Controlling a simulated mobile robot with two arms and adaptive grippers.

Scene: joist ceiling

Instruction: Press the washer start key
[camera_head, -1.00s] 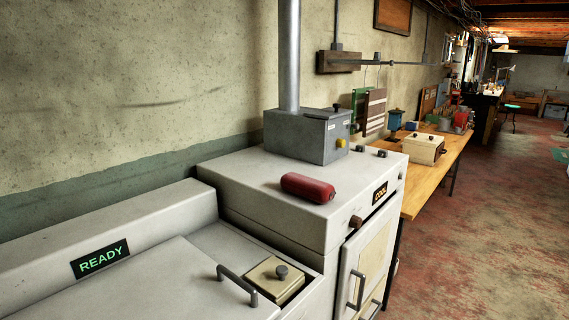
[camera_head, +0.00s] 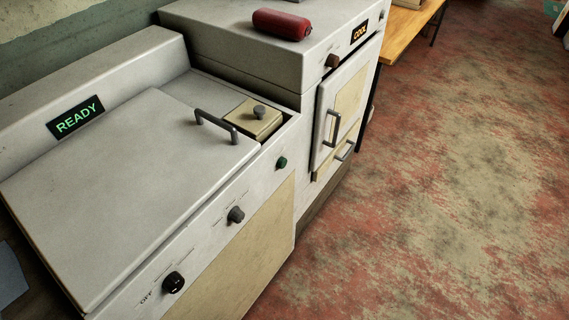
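The washer (camera_head: 130,170) is a pale grey machine on the left, with its flat lid shut. Its sign (camera_head: 75,117) glows green and reads READY. On the sloped front panel is a small green round key (camera_head: 281,163) near the right end. A grey knob (camera_head: 236,214) sits left of it, and a black knob (camera_head: 173,282) beside the word OFF is farther left. Neither of my grippers shows.
A taller unit with a COOL sign (camera_head: 360,32), a brown knob and a door handle (camera_head: 332,128) adjoins the washer. A red rounded cylinder (camera_head: 282,24) lies on its top. A wooden table (camera_head: 411,38) stands behind. The floor (camera_head: 440,190) at right is clear.

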